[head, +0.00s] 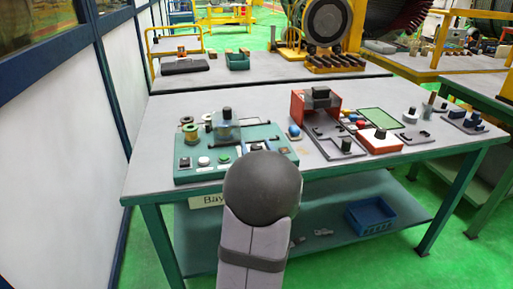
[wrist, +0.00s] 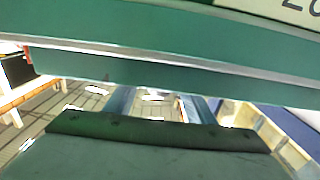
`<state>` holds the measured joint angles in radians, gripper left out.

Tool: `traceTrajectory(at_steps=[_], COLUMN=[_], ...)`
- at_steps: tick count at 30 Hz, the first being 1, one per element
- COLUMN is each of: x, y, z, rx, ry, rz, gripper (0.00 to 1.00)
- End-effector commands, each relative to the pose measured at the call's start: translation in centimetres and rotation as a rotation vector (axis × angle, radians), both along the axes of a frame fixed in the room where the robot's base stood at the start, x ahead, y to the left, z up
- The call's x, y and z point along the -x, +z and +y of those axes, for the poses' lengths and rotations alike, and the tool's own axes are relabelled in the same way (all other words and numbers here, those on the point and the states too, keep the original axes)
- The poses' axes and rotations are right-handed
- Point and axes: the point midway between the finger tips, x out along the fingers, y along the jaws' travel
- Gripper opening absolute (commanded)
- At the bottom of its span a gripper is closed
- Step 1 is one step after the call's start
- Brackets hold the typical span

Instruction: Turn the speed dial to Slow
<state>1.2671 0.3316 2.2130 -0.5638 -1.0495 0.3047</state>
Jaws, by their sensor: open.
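A teal winding unit (head: 183,178) sits at the left of the bench. Its front row has a dark control (head: 185,162), a white round button (head: 203,161) and a green button (head: 224,158). A dark knob-like part (head: 257,147) shows just above my arm's round joint; I cannot tell whether it is the speed dial, and no Slow mark is readable. My arm hides part of the unit's front right. My gripper cannot be made out in either view. The wrist view faces the bench's green edge (wrist: 130,70) from close by.
An orange-red fixture (head: 298,108), an orange box (head: 379,141) and small parts stand on the bench's right. A blue bin (head: 370,216) is on the lower shelf. A label plate (head: 206,201) hangs on the front edge. Bare bench top lies at the back left.

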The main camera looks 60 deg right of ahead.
Motion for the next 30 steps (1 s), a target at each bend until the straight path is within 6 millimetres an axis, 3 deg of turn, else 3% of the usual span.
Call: traceTrajectory(at_steps=[6,11,20,30], x=[-0.01,0.00,0.06,0.06], y=[-0.01,-0.01,0.15,0.40], z=[-0.01,0.00,-0.18,-0.25], rx=[0.000,0.000,0.002,0.003], ry=[0.000,0.000,0.036,0.244], rz=[0.000,0.000,-0.001,-0.001], gripper=[0.47,0.09,0.08,0.08])
